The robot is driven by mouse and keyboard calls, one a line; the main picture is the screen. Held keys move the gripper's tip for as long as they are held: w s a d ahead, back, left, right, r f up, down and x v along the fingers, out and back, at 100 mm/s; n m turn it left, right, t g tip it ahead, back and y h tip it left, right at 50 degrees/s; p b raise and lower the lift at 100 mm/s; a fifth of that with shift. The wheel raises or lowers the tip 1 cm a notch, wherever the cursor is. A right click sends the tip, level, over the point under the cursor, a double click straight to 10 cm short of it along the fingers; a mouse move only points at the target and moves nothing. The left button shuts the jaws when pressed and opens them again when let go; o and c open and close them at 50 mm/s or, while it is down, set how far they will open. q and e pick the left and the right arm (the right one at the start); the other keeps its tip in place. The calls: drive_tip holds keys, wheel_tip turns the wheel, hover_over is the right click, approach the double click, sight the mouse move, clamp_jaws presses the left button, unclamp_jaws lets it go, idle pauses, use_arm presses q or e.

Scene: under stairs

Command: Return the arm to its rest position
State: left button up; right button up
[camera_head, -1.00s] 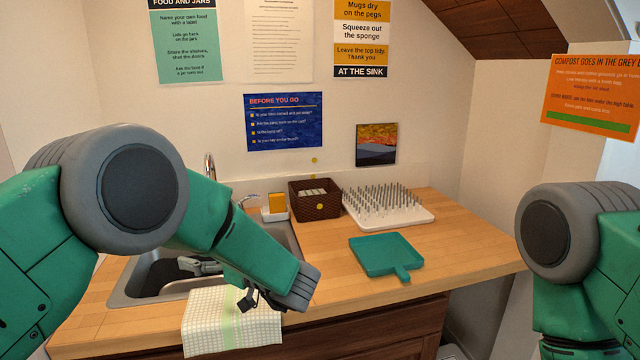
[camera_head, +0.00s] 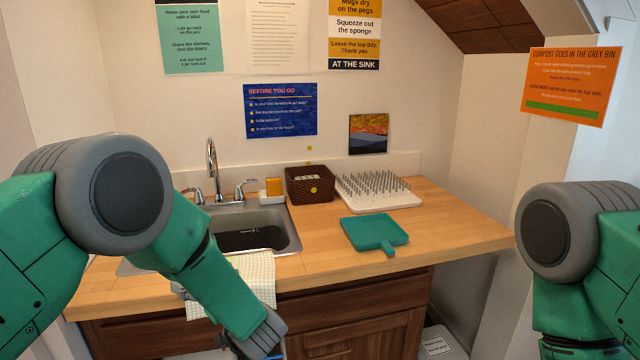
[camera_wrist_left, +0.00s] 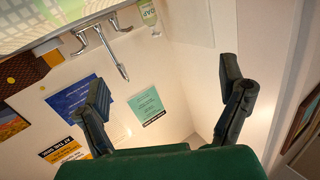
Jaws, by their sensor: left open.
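My left arm (camera_head: 195,255) comes in from the left of the head view and slopes down in front of the sink counter. Its wrist (camera_head: 260,335) is at the bottom edge, below the counter's front edge, and the fingers there are mostly out of sight. In the left wrist view my left gripper (camera_wrist_left: 165,95) has its two dark fingers wide apart with nothing between them. My right arm (camera_head: 570,250) shows only its upper part at the right edge; its gripper is out of view.
The wooden counter (camera_head: 455,225) holds a sink (camera_head: 285,235), basket (camera_head: 310,185), peg rack (camera_head: 380,195) and green dustpan-like board (camera_head: 372,232). A checked towel (camera_head: 258,275) hangs over its front edge, partly behind my left arm. A white box (camera_head: 435,345) stands on the floor.

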use_arm(q)
drive_tip(key=s+a+f+m+g+h+b, duration=0.1)
drive_tip(key=s+f+m+g+h+b, duration=0.2)
drive_tip(key=s+f, duration=0.7)
drive_tip(key=s+a+f+m+h+b, duration=0.15)
drive_tip(key=s+f+m+h, duration=0.35)
drive_tip(key=f, duration=0.9)
drive_tip(key=s+f+g+h+b, duration=0.1)
drive_tip(key=s+f+g, duration=0.1)
drive_tip(key=s, duration=0.7)
drive_tip(key=s+a+f+g+h+b, duration=0.1)
drive_tip(key=s+f+g, duration=0.2)
drive_tip(key=s, duration=0.7)
drive_tip(key=s+a+f+g+h+b, duration=0.1)
drive_tip(key=s+f+g+h, duration=0.1)
drive_tip(key=s, duration=0.7)
drive_tip(key=shift+s+f+g, duration=0.15)
drive_tip(key=shift+s+g, duration=0.05)
drive_tip(key=shift+g, duration=0.7)
use_arm(e)
wheel_tip(320, 180, down, 8)
drive_tip(key=shift+s+a+r, duration=0.15)
drive_tip(key=shift+a, duration=0.25)
